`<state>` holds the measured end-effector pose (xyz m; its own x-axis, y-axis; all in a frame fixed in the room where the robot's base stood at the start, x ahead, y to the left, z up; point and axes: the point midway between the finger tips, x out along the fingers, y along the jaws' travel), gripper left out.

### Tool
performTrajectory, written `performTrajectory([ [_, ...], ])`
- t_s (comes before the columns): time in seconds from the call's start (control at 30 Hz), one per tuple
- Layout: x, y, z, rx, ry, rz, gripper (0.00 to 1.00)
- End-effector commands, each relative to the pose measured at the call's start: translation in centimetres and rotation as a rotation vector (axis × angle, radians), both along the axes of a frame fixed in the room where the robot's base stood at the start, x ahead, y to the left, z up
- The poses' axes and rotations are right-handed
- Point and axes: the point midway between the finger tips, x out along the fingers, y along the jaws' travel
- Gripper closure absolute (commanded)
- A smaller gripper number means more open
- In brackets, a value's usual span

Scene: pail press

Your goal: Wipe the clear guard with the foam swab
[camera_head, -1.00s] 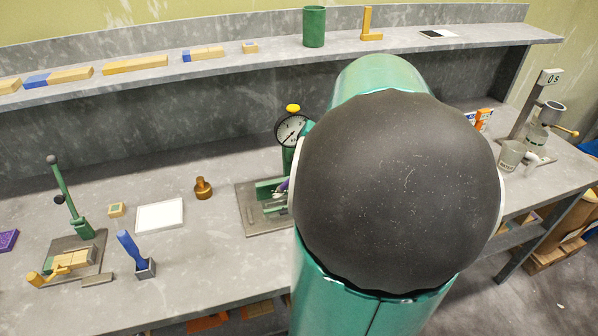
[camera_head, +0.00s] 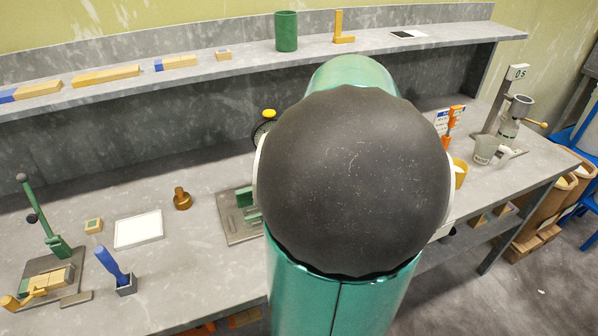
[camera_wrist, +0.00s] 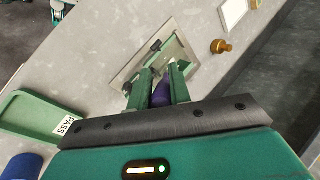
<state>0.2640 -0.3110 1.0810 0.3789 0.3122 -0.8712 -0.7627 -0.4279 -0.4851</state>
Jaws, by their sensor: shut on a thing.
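In the wrist view my gripper (camera_wrist: 160,88) is shut on a purple piece (camera_wrist: 161,93), probably the foam swab; its tip is hard to see. Beyond the fingers lies a grey press plate (camera_wrist: 170,58) with green parts on it. In the head view the same plate (camera_head: 229,225) shows left of my arm, with a green block (camera_head: 246,197) on it. The dial gauge (camera_head: 261,131) with a yellow knob is mostly hidden by my arm. I cannot make out the clear guard or whether the swab touches it. My gripper is hidden in the head view.
A green tray marked PASS (camera_wrist: 38,115) lies left of my gripper. A brass knob (camera_head: 182,199), a white pad (camera_head: 139,230), a blue-handled tool (camera_head: 112,267) and a lever press (camera_head: 52,245) stand at left. A grey cup (camera_head: 484,151) stands at right.

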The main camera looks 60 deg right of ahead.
Motion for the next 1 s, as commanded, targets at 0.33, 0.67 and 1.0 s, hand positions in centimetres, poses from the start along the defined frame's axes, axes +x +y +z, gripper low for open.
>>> performTrajectory([
  [0.33,1.3,2.1,-0.2,0.006,0.004,0.005,1.0],
  [0.67,2.5,3.9,-0.2,0.007,0.003,0.009,1.0],
  [1.0,3.8,5.7,-0.2,0.007,0.006,0.008,1.0],
])
